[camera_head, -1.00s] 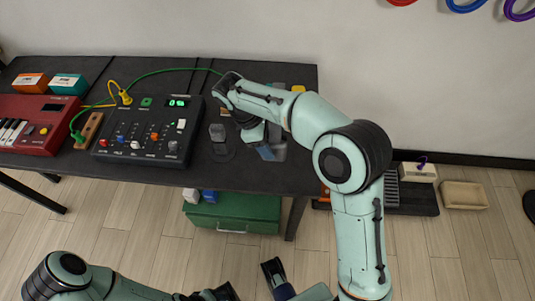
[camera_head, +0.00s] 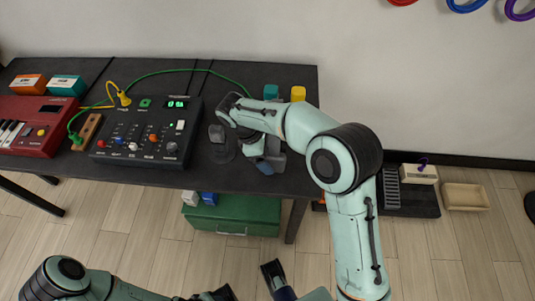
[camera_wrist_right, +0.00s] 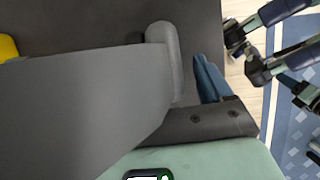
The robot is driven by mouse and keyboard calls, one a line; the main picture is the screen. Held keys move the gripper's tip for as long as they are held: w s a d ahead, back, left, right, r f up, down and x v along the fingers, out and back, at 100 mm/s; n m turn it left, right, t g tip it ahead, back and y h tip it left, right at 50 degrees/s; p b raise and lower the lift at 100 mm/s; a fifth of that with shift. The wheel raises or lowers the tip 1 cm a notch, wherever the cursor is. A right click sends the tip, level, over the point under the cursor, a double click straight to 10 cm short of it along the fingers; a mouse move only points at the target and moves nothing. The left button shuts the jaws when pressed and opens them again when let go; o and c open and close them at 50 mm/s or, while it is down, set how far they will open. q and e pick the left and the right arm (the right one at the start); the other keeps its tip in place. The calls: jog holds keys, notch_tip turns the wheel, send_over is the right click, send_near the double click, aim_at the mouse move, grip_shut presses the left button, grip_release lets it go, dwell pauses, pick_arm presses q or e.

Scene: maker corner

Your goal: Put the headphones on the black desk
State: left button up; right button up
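A grey shape that looks like the headphones (camera_head: 217,133) is on the black desk (camera_head: 60,72), right of the dark control box; part is behind my right arm. My right gripper (camera_head: 266,163) points down over the desk's right part, beside grey surfaces that seem to belong to the same thing. In the right wrist view, a large grey panel (camera_wrist_right: 80,100) with a rounded grey pad fills the left. One blue finger shows with a narrow gap beside the pad; the other is hidden, so I cannot tell about a grip. My left gripper (camera_head: 248,281) is empty, fingers apart, before the desk.
The control box (camera_head: 145,130), red keyboard (camera_head: 35,125) and orange and teal boxes fill the desk's left. A blue block (camera_head: 271,91) and a yellow block (camera_head: 298,93) stand at the back right. A green cable crosses the back. A green chest (camera_head: 235,215) is below.

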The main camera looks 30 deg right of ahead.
pick_arm(q)
jog(key=r+p, duration=0.1)
jog(key=s+r+p, duration=0.1)
jog(key=p, duration=0.1)
jog(key=shift+r, duration=0.2)
pick_arm(e)
jog(key=v, duration=1.2)
jog(key=shift+r, duration=0.2)
pick_arm(q)
jog(key=shift+s, duration=0.15)
pick_arm(e)
jog(key=shift+f, duration=0.1)
